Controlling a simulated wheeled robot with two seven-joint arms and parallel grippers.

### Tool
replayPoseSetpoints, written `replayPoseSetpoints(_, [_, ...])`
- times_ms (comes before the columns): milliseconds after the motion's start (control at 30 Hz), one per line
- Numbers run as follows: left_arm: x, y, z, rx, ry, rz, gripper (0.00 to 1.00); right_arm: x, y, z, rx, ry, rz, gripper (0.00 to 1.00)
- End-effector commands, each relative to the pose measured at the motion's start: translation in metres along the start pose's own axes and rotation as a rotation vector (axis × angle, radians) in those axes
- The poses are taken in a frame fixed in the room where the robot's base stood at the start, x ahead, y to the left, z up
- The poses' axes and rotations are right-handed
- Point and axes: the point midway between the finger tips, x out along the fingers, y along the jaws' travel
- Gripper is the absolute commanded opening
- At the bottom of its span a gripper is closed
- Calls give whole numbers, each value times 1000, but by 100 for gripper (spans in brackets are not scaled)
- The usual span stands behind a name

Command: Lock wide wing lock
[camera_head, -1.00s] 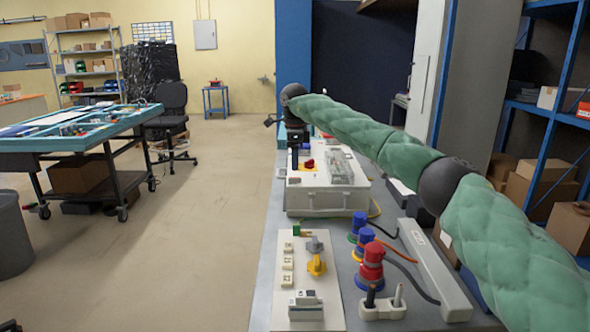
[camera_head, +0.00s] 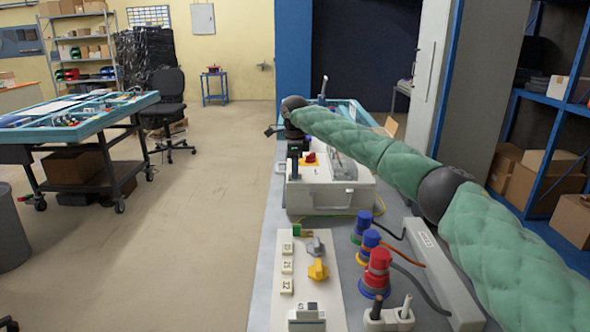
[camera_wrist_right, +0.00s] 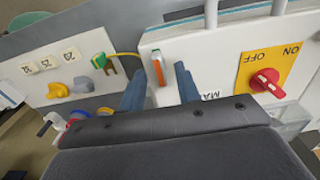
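A grey wing knob (camera_head: 316,246) and a wider-looking yellow wing knob (camera_head: 318,270) sit on the pale panel (camera_head: 290,312); I cannot tell which is the named lock. Both also show in the right wrist view, yellow (camera_wrist_right: 58,90) and grey (camera_wrist_right: 83,84). My right gripper (camera_head: 294,174) points down at the left side of the white box (camera_head: 325,198). In the right wrist view its two blue-grey fingers (camera_wrist_right: 160,70) are apart. An orange-and-white latch-like part (camera_wrist_right: 157,68) on the box shows between them; contact is unclear. My left gripper is out of view.
A red rotary switch (camera_wrist_right: 266,81) on a yellow ON/OFF plate is on the box. Blue and red plugs (camera_head: 377,268) with cables stand right of the panel.

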Motion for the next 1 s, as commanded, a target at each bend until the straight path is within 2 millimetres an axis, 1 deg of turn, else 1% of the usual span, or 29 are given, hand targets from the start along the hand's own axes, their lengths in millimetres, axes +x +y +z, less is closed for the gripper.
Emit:
replayPoseSetpoints(133, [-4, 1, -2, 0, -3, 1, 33, 6, 0, 0, 0, 0, 0, 33])
replayPoseSetpoints(367, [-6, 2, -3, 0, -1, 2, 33, 8, 0, 0, 0, 0, 0, 33])
replayPoseSetpoints(400, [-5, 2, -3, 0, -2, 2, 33, 8, 0, 0, 0, 0, 0, 31])
replayPoseSetpoints(467, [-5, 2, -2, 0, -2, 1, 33, 8, 0, 0, 0, 0, 0, 19])
replayPoseSetpoints(500, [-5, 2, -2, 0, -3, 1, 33, 8, 0, 0, 0, 0, 0, 11])
replayPoseSetpoints(567, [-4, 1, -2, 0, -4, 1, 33, 7, 0, 0, 0, 0, 0, 0])
replayPoseSetpoints(833, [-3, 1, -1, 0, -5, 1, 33, 8, 0, 0, 10, 0, 0, 0])
replayPoseSetpoints(1000, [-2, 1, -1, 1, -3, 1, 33, 8, 0, 0, 59, 1, 0, 0])
